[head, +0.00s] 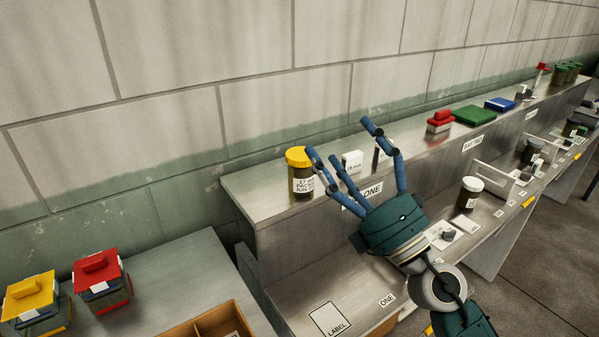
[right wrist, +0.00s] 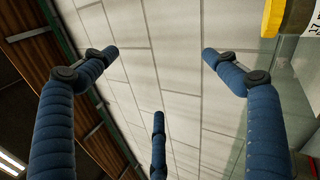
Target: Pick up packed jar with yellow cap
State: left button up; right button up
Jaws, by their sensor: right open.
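The packed jar with the yellow cap (head: 300,172) stands upright on the raised metal shelf, at its near left end. It is dark with a white label. Part of it shows at the top right of the right wrist view (right wrist: 291,18). My right gripper (head: 345,150) is open and empty, with its blue fingers spread just right of the jar in the head view. One finger overlaps the jar's right edge in the picture; I cannot tell whether it touches. My left gripper is not in view.
A small white box (head: 352,161) stands on the shelf behind my fingers. A red-topped box (head: 440,121) and a green case (head: 474,115) are farther along. A white-capped jar (head: 468,193) stands on the lower counter. Yellow-lidded (head: 30,299) and red-lidded (head: 101,278) boxes sit at lower left.

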jog(key=a+n+g+y, duration=0.3)
jog(key=a+n+g, duration=0.2)
jog(key=n, duration=0.3)
jog(key=n+g+h, duration=0.4)
jog(key=n+h, duration=0.3)
jog(key=h, duration=0.1)
send_near(305, 172)
jog(key=w, duration=0.1)
jog(key=p+x, duration=0.2)
jog(key=x, duration=0.3)
jog(key=shift+a+f, duration=0.2)
jog(key=p+x, duration=0.2)
jog(key=x, duration=0.2)
jog(key=shift+w+a+f+p, duration=0.1)
jog(key=shift+a+f+p, duration=0.1)
jog(key=shift+a+p, duration=0.15)
jog(key=shift+w+a+f, duration=0.25)
jog(key=shift+w+f, duration=0.05)
jog(key=shift+w, duration=0.05)
jog(key=shift+d, duration=0.1)
jog(key=c, duration=0.4)
jog(key=shift+s, duration=0.1)
jog(key=c, duration=0.8)
jog(key=shift+r, duration=0.1)
jog(key=shift+c, duration=0.2)
